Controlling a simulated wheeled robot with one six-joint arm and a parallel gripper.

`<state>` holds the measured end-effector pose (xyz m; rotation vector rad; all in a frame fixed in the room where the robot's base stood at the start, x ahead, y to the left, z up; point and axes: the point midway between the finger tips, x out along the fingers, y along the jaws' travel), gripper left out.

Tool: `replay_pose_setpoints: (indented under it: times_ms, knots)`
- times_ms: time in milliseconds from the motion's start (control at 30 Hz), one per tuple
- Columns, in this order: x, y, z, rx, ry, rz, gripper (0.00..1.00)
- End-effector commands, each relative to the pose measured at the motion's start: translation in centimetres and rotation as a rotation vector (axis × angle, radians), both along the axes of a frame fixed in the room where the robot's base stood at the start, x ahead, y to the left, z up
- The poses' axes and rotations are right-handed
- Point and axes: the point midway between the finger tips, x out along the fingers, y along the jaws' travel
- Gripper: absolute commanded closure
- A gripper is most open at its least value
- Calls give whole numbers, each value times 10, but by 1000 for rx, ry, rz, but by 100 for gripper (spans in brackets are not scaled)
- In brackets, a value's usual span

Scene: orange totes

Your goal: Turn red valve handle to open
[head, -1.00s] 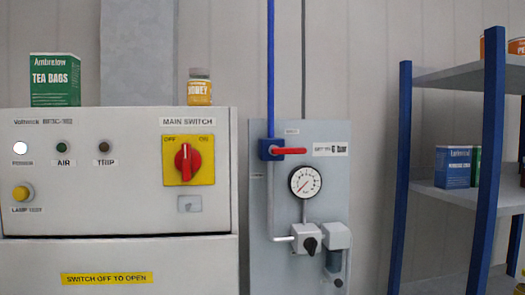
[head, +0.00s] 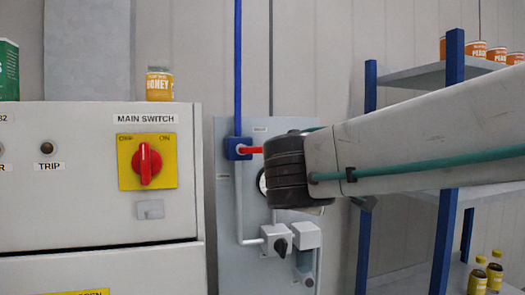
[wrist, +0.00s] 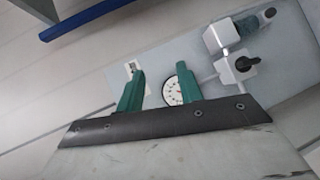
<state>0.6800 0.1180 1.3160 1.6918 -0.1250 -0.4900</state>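The red valve handle (head: 257,150) points sideways to the right from a blue valve body (head: 238,148) on a vertical blue pipe, in the head view. My arm's dark wrist joint hides its right end and most of the gauge there. My gripper (wrist: 154,76) shows in the wrist view, its two green fingers spread apart with nothing between them. Behind the fingers are the grey panel (wrist: 205,55) and the round white gauge (wrist: 181,88). The red handle cannot be seen in the wrist view, and the fingers cannot be made out in the head view.
A white cabinet with a red main switch (head: 147,163) stands left of the panel. A honey jar (head: 159,84) is on top. A grey fitting with a black knob (head: 280,245) sits low on the panel. A blue-post shelf (head: 447,225) stands at right.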

Motion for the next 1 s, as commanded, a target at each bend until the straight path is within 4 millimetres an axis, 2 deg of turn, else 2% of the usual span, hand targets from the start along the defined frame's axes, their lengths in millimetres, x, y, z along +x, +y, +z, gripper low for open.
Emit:
replay_pose_setpoints:
  times_ms: [33,100,200,267,367,733,1000]
  knots:
    - [6,34,13,-45,-53,80,64]
    - [10,70,31,-97,-122,163,64]
    - [11,103,46,-141,-186,240,64]
    - [12,113,51,-155,-207,261,64]
    - [20,117,53,-164,-220,274,64]
    - [75,110,53,-164,-218,271,64]
    - [88,108,53,-162,-218,273,64]
